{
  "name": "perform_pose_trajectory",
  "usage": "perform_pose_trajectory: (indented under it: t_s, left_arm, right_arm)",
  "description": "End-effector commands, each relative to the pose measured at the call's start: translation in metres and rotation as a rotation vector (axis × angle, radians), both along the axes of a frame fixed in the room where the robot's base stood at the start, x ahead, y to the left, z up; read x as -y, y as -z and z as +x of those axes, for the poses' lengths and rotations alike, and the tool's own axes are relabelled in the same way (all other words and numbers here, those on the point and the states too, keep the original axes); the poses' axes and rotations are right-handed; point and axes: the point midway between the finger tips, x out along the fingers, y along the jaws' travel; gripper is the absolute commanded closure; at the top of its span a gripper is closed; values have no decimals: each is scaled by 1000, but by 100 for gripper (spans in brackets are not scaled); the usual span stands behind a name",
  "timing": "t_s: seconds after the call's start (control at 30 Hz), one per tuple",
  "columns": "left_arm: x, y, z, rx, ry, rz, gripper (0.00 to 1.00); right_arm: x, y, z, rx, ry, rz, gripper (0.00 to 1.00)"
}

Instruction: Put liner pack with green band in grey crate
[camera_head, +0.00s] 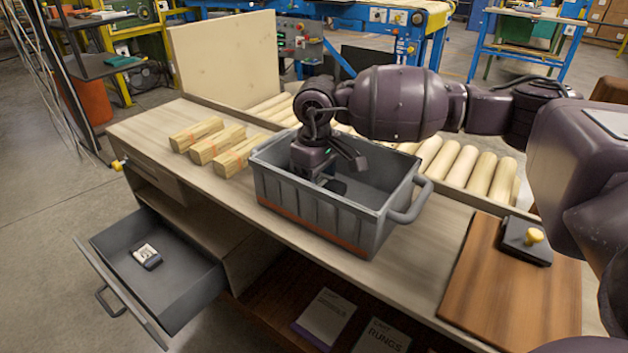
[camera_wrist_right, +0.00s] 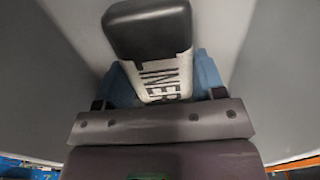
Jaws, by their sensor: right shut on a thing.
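The grey crate (camera_head: 325,212) stands on the bench, open at the top, with a handle at its right end. My right gripper (camera_head: 328,183) reaches down inside it. In the right wrist view the gripper (camera_wrist_right: 160,88) is shut on a liner pack (camera_wrist_right: 163,75), between blue finger pads. The pack is white with dark lettering reading "LINER" and has a dark end. No green band shows on the visible part. I cannot tell whether it touches the crate floor. My left gripper is not in view.
An open drawer (camera_head: 178,268) at the lower left holds a small dark and white pack (camera_head: 147,256). Wooden blocks (camera_head: 222,149) lie left of the crate, and turned rollers (camera_head: 462,167) behind it. A brown board (camera_head: 505,295) with a black yellow-knobbed box (camera_head: 525,240) lies right.

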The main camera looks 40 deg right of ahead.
Motion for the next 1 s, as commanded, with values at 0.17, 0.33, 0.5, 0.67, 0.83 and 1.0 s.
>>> perform_pose_trajectory:
  t_s: [0.17, 0.33, 0.5, 0.67, 0.83, 1.0]
  left_arm:
    - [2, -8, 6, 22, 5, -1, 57]
    - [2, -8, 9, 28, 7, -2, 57]
    - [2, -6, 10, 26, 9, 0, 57]
    - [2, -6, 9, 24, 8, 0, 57]
    - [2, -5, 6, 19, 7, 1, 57]
    - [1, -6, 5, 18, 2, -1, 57]
  right_arm:
    - [0, 2, 0, 3, 0, -1, 61]
    - [0, 3, 0, 2, 0, 0, 61]
    - [0, 5, 0, 3, 0, -1, 26]
    - [0, 5, 0, 3, 0, -1, 11]
    - [0, 5, 0, 3, 0, -1, 11]
    - [0, -5, 1, 6, 0, 0, 11]
